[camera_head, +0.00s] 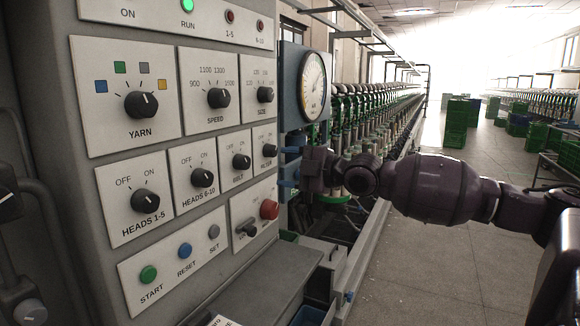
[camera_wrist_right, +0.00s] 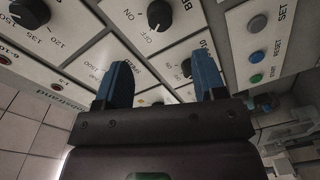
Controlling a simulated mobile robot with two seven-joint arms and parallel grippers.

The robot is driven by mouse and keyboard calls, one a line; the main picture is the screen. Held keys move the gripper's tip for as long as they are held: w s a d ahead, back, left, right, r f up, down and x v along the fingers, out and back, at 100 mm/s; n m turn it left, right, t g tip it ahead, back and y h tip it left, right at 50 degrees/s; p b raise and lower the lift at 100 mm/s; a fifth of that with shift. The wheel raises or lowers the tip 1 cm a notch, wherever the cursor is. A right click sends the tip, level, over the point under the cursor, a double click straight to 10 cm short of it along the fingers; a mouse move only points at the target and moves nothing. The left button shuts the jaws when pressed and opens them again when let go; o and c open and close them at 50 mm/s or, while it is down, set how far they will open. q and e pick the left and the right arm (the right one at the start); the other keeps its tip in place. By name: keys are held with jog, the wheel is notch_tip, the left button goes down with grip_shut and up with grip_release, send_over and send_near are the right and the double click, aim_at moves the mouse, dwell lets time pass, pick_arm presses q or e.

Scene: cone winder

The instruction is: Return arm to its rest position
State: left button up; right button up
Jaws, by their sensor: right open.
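My right arm (camera_head: 435,187) reaches in from the right across the aisle. Its gripper (camera_head: 291,168) points left at the right edge of the control panel (camera_head: 88,193), close to the rightmost knob (camera_head: 269,151) of the lower knob row. In the right wrist view, the two blue fingers of the gripper (camera_wrist_right: 164,82) stand wide apart with nothing between them. Panel knobs and labels show behind them, upside down. Whether a finger touches the panel cannot be told. My left gripper is not in view.
The panel carries a lit green RUN lamp (camera_head: 187,5), a red button (camera_head: 269,209) and a green START button (camera_head: 148,274). A round gauge (camera_head: 313,85) stands above the gripper. Winding heads (camera_head: 380,110) line the machine behind. Green crates (camera_head: 456,123) stand in the aisle; the floor nearer is clear.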

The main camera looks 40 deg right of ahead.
dwell(0.7)
jog(key=s+f+m+h, duration=0.1)
jog(key=s+f+m, duration=0.1)
jog(key=f, duration=0.8)
jog(key=s+a+f+m+g+h, duration=0.1)
jog(key=s+f+m+h, duration=0.1)
jog(key=f, duration=0.9)
jog(key=s+f+m+g+h, duration=0.1)
jog(key=s+f+m, duration=0.3)
jog(key=f, duration=0.6)
jog(key=shift+s+a+f+m+h, duration=0.1)
jog(key=shift+a+f+m+h, duration=0.1)
jog(key=shift+m, duration=0.3)
jog(key=shift+a+f+m+h, duration=0.1)
jog(key=shift+a+m+h, duration=0.1)
jog(key=shift+m, duration=0.3)
jog(key=s+a+f+m+g+h, duration=0.1)
jog(key=s+a+f+m+g, duration=0.2)
jog(key=s+a+f+m, duration=0.4)
jog(key=s+a+f, duration=0.9)
jog(key=s+f, duration=0.2)
jog(key=shift+s+a+f+h, duration=0.15)
jog(key=shift+a+f+h, duration=0.05)
jog(key=shift+f+h, duration=0.2)
jog(key=shift+r, duration=0.1)
